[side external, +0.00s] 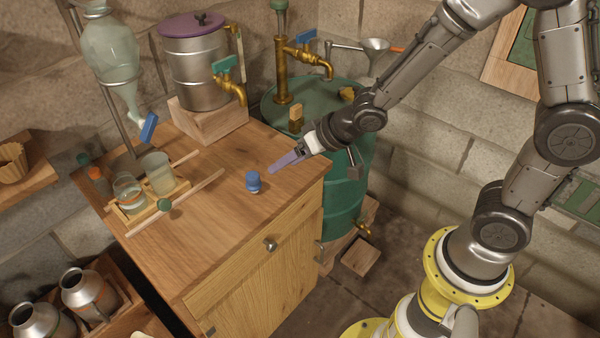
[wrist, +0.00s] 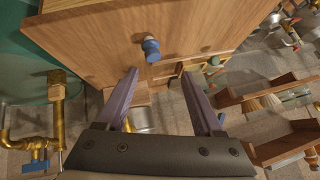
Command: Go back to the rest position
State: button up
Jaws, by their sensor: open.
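My gripper (side external: 287,161) is at the upper right part of the wooden cabinet top (side external: 215,215) in the side view, to the right of a small blue cap or bottle (side external: 253,182). In the wrist view my gripper (wrist: 158,82) has its two purple fingers spread apart with nothing between them. The blue piece (wrist: 151,50) shows beyond the fingertips there, standing on the wooden top, apart from both fingers.
A rack with glass jars (side external: 148,192) stands left on the cabinet top. A steel pot with a purple lid (side external: 195,60) sits on a wooden block behind. A green barrel (side external: 350,190) with brass pipes stands close behind my gripper. Floor right of the cabinet is partly clear.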

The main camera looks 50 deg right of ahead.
jog(key=s+d+r+t+h, duration=0.1)
jog(key=s+d+r, duration=0.15)
jog(key=r, duration=0.25)
jog(key=s+d+r+m+h, duration=0.1)
jog(key=s+d+r, duration=0.15)
jog(key=r, duration=0.25)
jog(key=s+d+r+t+h, duration=0.1)
jog(key=s+d+r, duration=0.15)
jog(key=r, duration=0.25)
jog(key=s+f+n+g, duration=0.1)
jog(key=s+g, duration=0.3)
jog(key=s, duration=1.1)
jog(key=shift+d+f+n, duration=0.25)
jog(key=shift+f+n, duration=0.15)
jog(key=shift+n, duration=0.4)
jog(key=shift+s, duration=0.1)
